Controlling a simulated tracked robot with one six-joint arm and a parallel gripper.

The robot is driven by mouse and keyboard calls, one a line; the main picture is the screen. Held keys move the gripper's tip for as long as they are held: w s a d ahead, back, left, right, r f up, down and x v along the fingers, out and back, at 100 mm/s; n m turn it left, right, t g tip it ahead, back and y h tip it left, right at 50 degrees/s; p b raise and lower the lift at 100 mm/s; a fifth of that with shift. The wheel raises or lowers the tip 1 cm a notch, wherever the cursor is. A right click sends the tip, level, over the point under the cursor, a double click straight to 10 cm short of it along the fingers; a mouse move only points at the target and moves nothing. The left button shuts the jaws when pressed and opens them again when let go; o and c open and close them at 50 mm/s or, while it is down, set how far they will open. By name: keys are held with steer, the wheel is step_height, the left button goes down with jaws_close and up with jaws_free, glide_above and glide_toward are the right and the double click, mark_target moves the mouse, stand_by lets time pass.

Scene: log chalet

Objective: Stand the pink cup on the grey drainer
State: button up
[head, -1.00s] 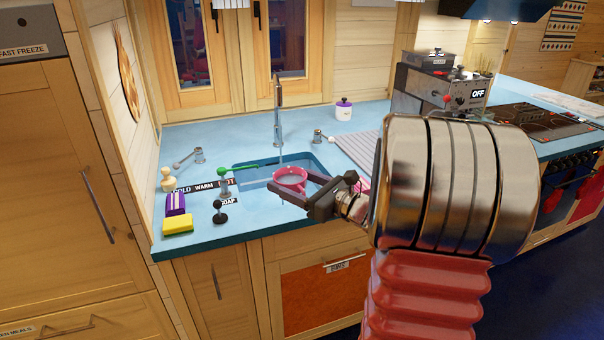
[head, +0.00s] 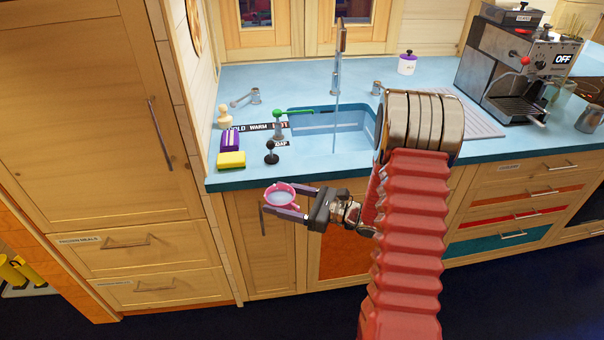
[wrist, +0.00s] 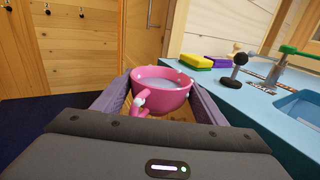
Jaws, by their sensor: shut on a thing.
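The pink cup (head: 281,195) is between the fingers of my gripper (head: 283,203), which is shut on it. The cup is upright and holds a pale, watery liquid. In the head view, it is in front of the counter's front edge, left of the sink. In the wrist view the cup (wrist: 161,92) sits between both purple fingers, its handle towards the camera. The grey drainer (head: 482,123) is a ribbed area on the counter right of the sink, partly hidden by my arm. It looks empty where it shows.
A thin stream runs from the tap (head: 338,50) into the sink (head: 350,140). A yellow sponge (head: 231,159), purple block (head: 230,140) and soap lever (head: 271,150) stand at the counter's left. A coffee machine (head: 510,70) is right of the drainer.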

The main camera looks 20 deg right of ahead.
steer(key=s+a+f+n+g+y, duration=0.1)
steer(key=a+f+g+y, duration=0.1)
steer(key=a+f, duration=0.5)
steer(key=shift+s+a+f+n, duration=0.25)
steer(key=shift+s+f+n, duration=0.05)
steer(key=shift+s+n, duration=0.1)
